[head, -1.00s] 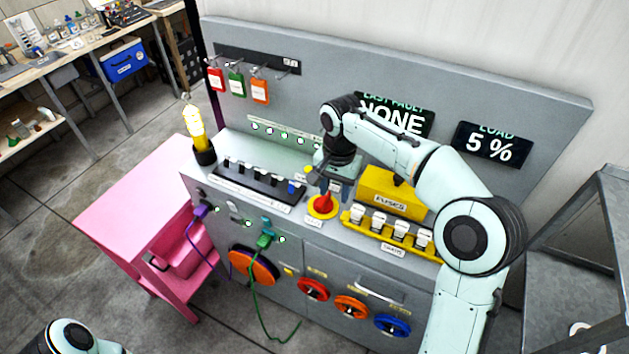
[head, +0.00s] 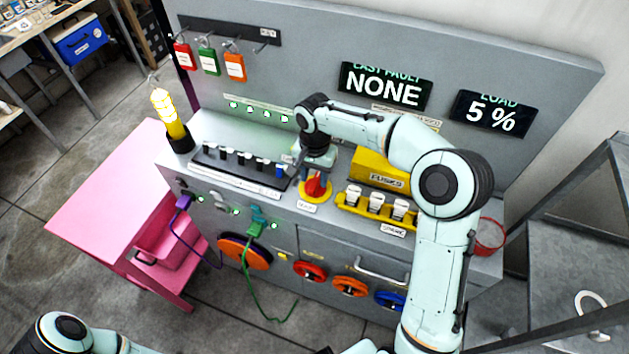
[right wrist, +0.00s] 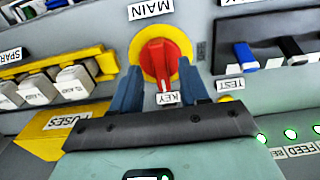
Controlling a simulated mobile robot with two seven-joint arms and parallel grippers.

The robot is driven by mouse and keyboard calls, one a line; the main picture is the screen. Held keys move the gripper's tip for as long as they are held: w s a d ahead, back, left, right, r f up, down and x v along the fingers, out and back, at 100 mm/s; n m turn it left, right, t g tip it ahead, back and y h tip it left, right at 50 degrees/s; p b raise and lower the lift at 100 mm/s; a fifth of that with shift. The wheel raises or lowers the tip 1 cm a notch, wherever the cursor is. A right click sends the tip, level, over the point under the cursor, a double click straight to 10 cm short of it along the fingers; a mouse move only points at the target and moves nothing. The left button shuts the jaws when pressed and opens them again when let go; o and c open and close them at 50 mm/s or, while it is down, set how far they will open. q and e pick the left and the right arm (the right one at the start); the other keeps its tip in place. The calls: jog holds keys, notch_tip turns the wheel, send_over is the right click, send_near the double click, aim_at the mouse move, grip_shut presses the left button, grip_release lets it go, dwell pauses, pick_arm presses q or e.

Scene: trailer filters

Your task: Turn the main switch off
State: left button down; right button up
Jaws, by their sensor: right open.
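The main switch is a red knob (head: 314,188) on a round yellow plate (head: 308,202), on the console top left of the fuses. In the right wrist view, the knob (right wrist: 158,62) lies under the MAIN label, with a small KEY tag at its near end. My right gripper (right wrist: 159,72) is open, with one blue finger on each side of the knob. I cannot tell whether the fingers touch it. In the head view, my right gripper (head: 315,174) partly hides the knob from above. My left gripper is out of view; only part of that arm shows at lower left.
The yellow fuse box (head: 380,168) and a row of white switches (head: 376,203) stand right of the knob. A black breaker strip (head: 240,163) lies left. A panel with displays (head: 385,88) rises behind. A yellow lamp (head: 167,115) stands at the left end.

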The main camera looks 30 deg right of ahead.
aim_at(315, 184)
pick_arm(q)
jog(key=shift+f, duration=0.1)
pick_arm(e)
jog(key=shift+f, duration=1.2)
grip_shut()
